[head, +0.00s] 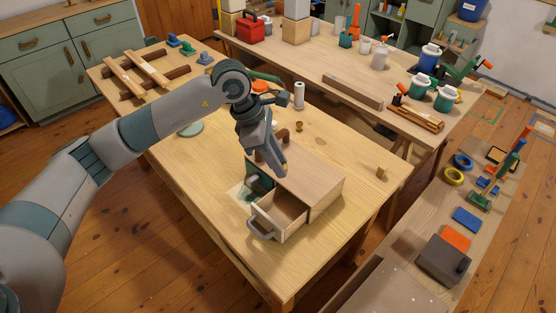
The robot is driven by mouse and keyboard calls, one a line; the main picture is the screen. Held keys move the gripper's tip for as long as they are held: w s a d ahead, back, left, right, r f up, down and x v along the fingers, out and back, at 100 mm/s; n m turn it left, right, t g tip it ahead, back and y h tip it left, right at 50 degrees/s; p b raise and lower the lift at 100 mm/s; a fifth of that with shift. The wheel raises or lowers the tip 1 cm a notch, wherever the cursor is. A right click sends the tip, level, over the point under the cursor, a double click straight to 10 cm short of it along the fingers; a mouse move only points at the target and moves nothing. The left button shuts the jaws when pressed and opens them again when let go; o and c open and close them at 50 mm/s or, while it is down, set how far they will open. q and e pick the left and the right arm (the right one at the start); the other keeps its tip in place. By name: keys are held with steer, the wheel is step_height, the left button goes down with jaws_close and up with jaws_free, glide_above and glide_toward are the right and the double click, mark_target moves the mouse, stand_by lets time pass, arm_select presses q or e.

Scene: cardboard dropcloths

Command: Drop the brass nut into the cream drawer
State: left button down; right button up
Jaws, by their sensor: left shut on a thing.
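My left gripper (282,166) comes in from the left and points down, above the top of the wooden drawer box (318,178). It is shut on a small yellowish thing at its fingertips, which looks like the brass nut (284,166); the fingers hide much of it. The cream drawer (267,222) is pulled out of the box toward the front left, its inside open to view from above. Its grey handle (259,231) is on the front. The gripper is above and behind the drawer opening. My right gripper is not in view.
The box stands on a wooden table (215,185). A dark green piece (259,183) is beside the box, a small brass-coloured piece (299,126) behind it, and a small wooden block (381,172) at right. The table's front left is clear. Other benches hold tools and jars.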

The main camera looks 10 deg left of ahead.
arm_select(q)
steer(key=shift+f+b, duration=0.6)
steer(key=shift+f, duration=2.35)
steer(key=c, duration=1.4)
jaws_free()
